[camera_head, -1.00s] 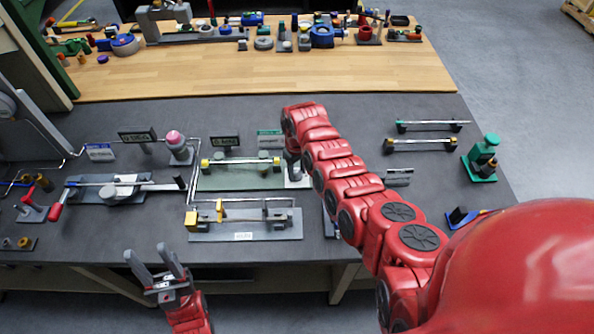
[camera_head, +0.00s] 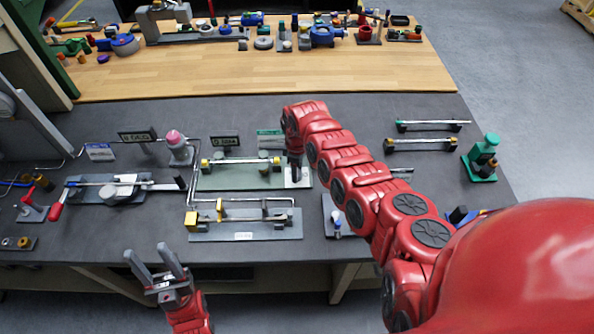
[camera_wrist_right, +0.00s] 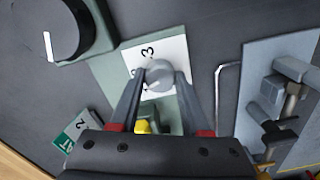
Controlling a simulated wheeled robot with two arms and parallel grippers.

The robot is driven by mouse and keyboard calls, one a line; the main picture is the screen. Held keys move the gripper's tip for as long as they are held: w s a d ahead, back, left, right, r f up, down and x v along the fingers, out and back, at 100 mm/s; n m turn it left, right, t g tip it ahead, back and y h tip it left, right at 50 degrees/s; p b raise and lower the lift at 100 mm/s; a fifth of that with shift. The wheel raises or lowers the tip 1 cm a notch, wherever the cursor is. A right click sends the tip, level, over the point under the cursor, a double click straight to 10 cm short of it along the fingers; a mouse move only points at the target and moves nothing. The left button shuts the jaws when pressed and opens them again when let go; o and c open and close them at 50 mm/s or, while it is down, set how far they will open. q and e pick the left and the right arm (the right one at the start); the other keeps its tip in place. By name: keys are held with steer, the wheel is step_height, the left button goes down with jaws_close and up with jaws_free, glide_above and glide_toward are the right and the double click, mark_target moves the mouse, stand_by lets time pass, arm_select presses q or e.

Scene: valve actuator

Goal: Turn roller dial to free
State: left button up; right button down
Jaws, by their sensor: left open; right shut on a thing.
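The roller dial (camera_wrist_right: 159,74) is a small round grey knob on a white plate (camera_wrist_right: 172,48) with dark printed marks, one of them a "3". In the head view the white plate (camera_head: 304,177) is at the right end of a green base (camera_head: 235,182), which also bears a roller (camera_head: 240,162) with yellow ends. My right gripper (camera_wrist_right: 161,80) is shut on the dial, one finger on each side. In the head view my right gripper (camera_head: 295,170) points down over the plate and hides the dial. My left gripper (camera_head: 147,252) is open and empty in front of the table edge.
A grey fixture (camera_head: 245,236) with a yellow block stands in front of the green base. A pink-topped part (camera_head: 177,142) and small sign boards (camera_head: 225,141) are close by at left and behind.

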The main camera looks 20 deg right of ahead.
steer(key=n+b, duration=0.1)
steer(key=n, duration=0.2)
steer(key=shift+w+d, duration=0.1)
steer(key=n+b, duration=0.2)
steer(key=n, duration=0.1)
steer(key=shift+f+n+b, duration=0.2)
steer(key=shift+n+b, duration=0.1)
steer(key=shift+b, duration=0.1)
steer(key=n+b, duration=0.3)
steer(key=n, duration=0.1)
steer(key=shift+r+n+b, duration=0.15)
steer(key=shift+n+b, duration=0.55)
steer(key=shift+n, duration=0.9)
steer(key=shift+c, duration=1.9)
jaws_free()
steer(key=shift+r, duration=0.2)
